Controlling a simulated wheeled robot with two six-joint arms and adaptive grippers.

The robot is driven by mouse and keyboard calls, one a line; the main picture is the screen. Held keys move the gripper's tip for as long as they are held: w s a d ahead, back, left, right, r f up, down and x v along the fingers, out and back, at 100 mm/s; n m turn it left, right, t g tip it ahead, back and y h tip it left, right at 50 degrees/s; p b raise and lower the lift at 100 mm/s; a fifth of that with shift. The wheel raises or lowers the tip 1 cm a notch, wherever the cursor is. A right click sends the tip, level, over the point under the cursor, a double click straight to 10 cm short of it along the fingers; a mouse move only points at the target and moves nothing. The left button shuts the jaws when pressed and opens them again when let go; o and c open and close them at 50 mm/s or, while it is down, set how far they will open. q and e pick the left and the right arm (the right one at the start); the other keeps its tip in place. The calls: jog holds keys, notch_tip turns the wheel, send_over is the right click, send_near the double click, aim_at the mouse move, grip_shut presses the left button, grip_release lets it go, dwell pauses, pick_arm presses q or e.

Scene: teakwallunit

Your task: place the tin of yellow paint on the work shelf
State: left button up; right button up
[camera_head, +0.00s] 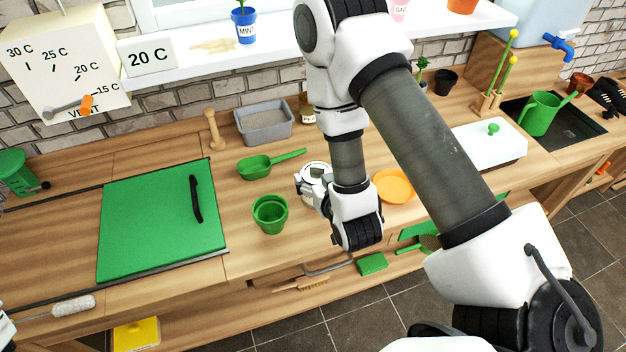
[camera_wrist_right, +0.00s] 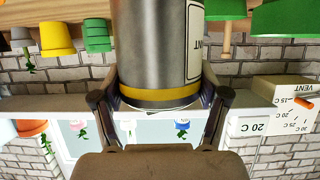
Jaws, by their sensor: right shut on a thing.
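A metal tin (camera_wrist_right: 155,45) with a yellow band and a white label fills the middle of the right wrist view. My right gripper (camera_wrist_right: 161,98) is shut on it, with a finger on each side near the yellow band. In the head view my right gripper (camera_head: 318,190) is over the wooden work surface (camera_head: 240,205); the tin (camera_head: 314,169) shows there as a pale round top, partly hidden by the gripper. I cannot tell whether it touches the wood. Only a sliver at the lower left edge may be my left arm; its gripper fingers do not show.
Nearby are green pots (camera_head: 270,215), a green scoop (camera_head: 254,167), an orange dish (camera_head: 394,186) and a grey tray (camera_head: 264,121). A green board (camera_head: 150,225) with a black handle lies left. A white windowsill (camera_head: 280,45) runs behind.

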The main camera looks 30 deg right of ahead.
jog(key=p+x, duration=0.2)
jog(key=x, duration=0.1)
jog(key=d+p+x, duration=0.1)
jog(key=p+x, duration=0.1)
jog(key=x, duration=0.2)
jog(key=shift+s+d+f, duration=0.15)
jog(key=shift+f, duration=0.25)
jog(key=shift+s, duration=0.15)
jog(key=shift+f+b, duration=0.15)
jog(key=shift+b, duration=0.2)
jog(key=o, duration=1.7)
jog(key=shift+c, duration=0.2)
